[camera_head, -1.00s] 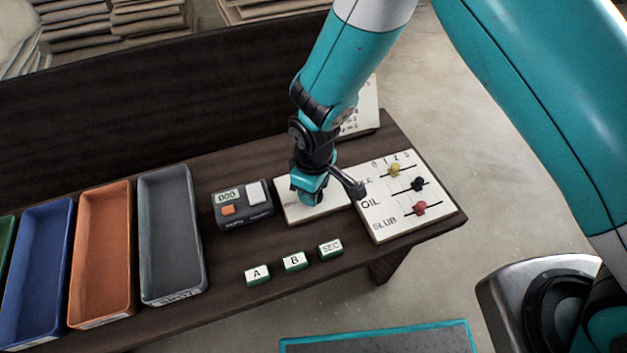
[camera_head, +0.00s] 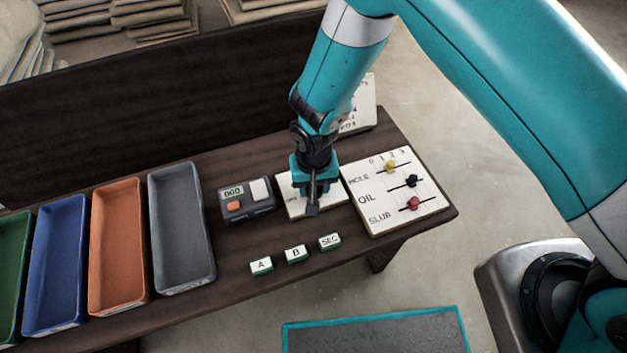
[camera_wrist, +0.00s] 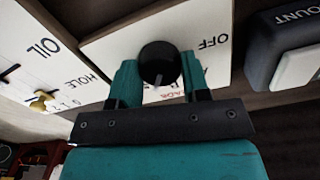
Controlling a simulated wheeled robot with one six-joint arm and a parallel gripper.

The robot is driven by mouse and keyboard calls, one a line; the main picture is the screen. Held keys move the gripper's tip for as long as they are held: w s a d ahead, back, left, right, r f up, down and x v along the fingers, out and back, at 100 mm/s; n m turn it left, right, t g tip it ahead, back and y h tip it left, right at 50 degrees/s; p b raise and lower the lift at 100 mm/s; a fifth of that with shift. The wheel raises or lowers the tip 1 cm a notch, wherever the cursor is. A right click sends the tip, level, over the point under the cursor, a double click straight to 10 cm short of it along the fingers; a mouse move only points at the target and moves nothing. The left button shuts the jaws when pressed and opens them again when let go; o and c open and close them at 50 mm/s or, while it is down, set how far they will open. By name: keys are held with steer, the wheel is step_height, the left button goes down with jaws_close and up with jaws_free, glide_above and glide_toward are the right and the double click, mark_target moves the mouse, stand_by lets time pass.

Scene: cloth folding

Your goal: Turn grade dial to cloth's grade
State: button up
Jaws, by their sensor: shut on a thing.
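The grade dial is a black round knob (camera_wrist: 158,62) with a white pointer mark, on a white plate (camera_wrist: 115,45). In the wrist view the mark points down toward red lettering that is partly covered by my gripper. "OFF" stands at the knob's upper right. My gripper (camera_wrist: 160,75) has its two teal fingers on either side of the knob and is shut on it. In the head view my gripper (camera_head: 314,180) is over the dial plate (camera_head: 295,208) and hides the knob. No cloth can be made out on the bench.
Right of the dial is a HOLE/OIL/SLUB slider board (camera_head: 387,212); left is a counter (camera_head: 247,200) reading 000. Blocks A (camera_head: 261,265), B (camera_head: 296,254) and SEC (camera_head: 330,241) lie in front. Grey (camera_head: 181,280) and orange (camera_head: 118,300) trays stand left. A sign (camera_head: 360,105) stands behind.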

steer(key=shift+m, duration=1.1)
steer(key=shift+p, duration=0.3)
steer(key=o, duration=0.9)
step_height(320, 180, up, 17)
steer(key=p, duration=0.3)
steer(key=shift+r, duration=0.2)
steer(key=shift+r, duration=0.1)
